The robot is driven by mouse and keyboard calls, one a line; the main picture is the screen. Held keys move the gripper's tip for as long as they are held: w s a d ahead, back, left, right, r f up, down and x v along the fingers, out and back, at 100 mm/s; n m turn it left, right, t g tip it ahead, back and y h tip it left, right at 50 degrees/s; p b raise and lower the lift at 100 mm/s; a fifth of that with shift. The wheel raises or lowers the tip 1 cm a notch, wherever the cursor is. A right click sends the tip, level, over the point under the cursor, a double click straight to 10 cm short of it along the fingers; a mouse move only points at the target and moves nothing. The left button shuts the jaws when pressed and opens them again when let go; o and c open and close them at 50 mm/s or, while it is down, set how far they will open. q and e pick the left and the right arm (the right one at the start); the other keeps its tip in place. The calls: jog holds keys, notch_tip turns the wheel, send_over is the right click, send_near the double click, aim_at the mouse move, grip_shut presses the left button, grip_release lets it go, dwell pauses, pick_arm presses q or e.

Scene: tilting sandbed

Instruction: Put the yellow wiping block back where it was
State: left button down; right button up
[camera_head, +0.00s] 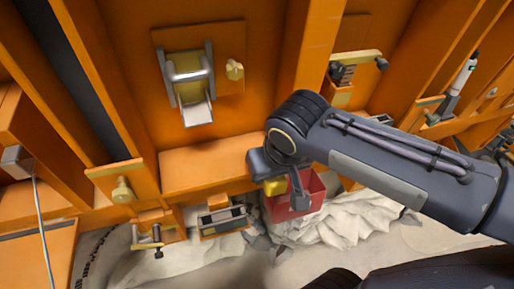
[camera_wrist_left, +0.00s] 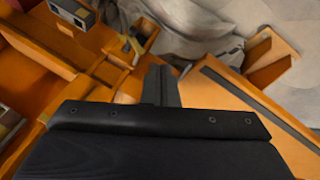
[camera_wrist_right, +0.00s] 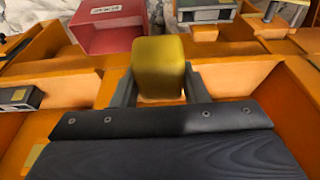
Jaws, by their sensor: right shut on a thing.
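The yellow wiping block (camera_wrist_right: 159,68) is held upright between the two fingers of my right gripper (camera_wrist_right: 160,88) in the right wrist view. In the head view part of the block (camera_head: 274,187) shows beside the gripper (camera_head: 284,192), against the red box (camera_head: 314,189); the arm hides the rest. In the right wrist view the red box (camera_wrist_right: 107,38) is open, beyond the block and to its left. I cannot tell how high the block is above the surface below. My left gripper (camera_wrist_left: 161,86) has its fingers together and holds nothing visible; it is out of the head view.
Orange wooden ledges and walls surround the work area. A metal roller fixture (camera_head: 187,72) is mounted on the orange panel. A grey slotted box (camera_head: 222,218) stands left of the red box. Pale crumpled material (camera_head: 335,222) lies around the red box.

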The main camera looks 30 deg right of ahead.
jog(key=w+d, duration=0.1)
jog(key=w, duration=0.3)
jog(key=w+d+f+p, duration=0.1)
jog(key=w, duration=0.4)
jog(key=w+d+f, duration=0.1)
jog(key=w, duration=0.4)
jog(key=shift+w+d+f, duration=0.15)
jog(key=shift+d+f, duration=0.1)
jog(key=shift+d, duration=0.05)
notch_tip(320, 180, down, 4)
jog(key=shift+r, duration=0.15)
jog(key=shift+w+f, duration=0.2)
jog(key=shift+f, duration=0.2)
jog(key=shift+f, duration=0.1)
jog(key=shift+f, duration=0.15)
jog(key=o, duration=0.9)
jog(key=shift+o, duration=0.2)
